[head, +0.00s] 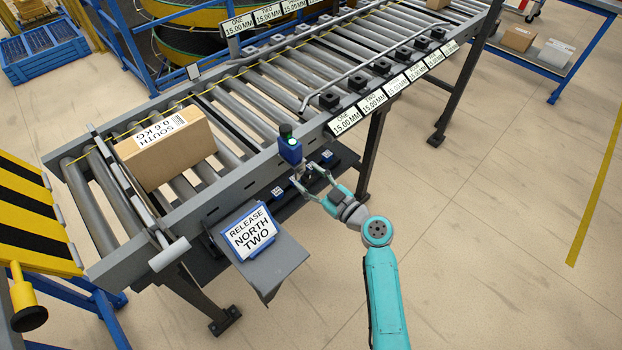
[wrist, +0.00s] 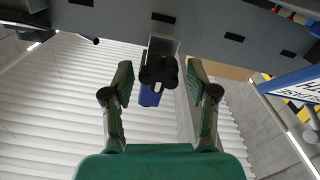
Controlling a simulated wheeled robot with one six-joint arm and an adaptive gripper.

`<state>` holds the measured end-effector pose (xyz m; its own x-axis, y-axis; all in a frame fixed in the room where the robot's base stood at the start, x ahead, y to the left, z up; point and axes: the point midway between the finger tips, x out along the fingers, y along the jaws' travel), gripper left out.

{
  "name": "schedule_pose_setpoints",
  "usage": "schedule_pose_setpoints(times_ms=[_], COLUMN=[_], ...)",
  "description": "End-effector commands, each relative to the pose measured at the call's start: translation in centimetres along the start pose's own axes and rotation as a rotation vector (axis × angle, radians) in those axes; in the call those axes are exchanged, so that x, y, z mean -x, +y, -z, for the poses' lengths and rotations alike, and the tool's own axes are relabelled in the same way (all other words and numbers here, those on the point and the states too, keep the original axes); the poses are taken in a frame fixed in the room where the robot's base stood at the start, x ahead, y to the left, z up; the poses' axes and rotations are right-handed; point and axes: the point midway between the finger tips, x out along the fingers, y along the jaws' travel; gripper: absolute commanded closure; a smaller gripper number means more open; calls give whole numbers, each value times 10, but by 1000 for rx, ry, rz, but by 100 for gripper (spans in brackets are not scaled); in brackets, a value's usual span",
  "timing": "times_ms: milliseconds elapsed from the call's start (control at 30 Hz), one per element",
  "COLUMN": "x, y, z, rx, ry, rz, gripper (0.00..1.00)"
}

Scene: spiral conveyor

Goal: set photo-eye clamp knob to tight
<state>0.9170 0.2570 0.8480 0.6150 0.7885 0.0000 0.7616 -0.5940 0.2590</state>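The photo-eye (head: 290,150) is a blue box with a black top and a lit green spot, mounted at the near side rail of the conveyor. In the wrist view its blue body (wrist: 150,97) shows behind a grey bracket. The clamp knob (wrist: 158,71) is black and lobed, below the bracket. My gripper (head: 311,176) is beside the photo-eye in the head view. In the wrist view my gripper (wrist: 159,76) is open, with one finger on each side of the knob and a visible gap to each. The knob's setting cannot be read.
A cardboard box (head: 166,148) lies on the conveyor rollers behind a stop bar (head: 131,190). A sign reading "RELEASE NORTH TWO" (head: 249,232) stands on a grey shelf (head: 276,262) left of my gripper. A conveyor leg (head: 372,150) stands close by.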

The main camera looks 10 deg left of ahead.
Motion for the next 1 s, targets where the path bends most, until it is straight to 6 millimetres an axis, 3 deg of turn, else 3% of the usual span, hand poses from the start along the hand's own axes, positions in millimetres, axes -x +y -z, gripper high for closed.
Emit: schedule_pose_setpoints(times_ms=[33, 200, 567, 1000], x=[0, 0, 0, 0], y=[0, 0, 0, 0], z=[0, 0, 0, 0], rx=[0, 0, -46, -374], ry=[0, 0, 0, 0], rz=[0, 0, 0, 0], gripper=[59, 99, 99, 99])
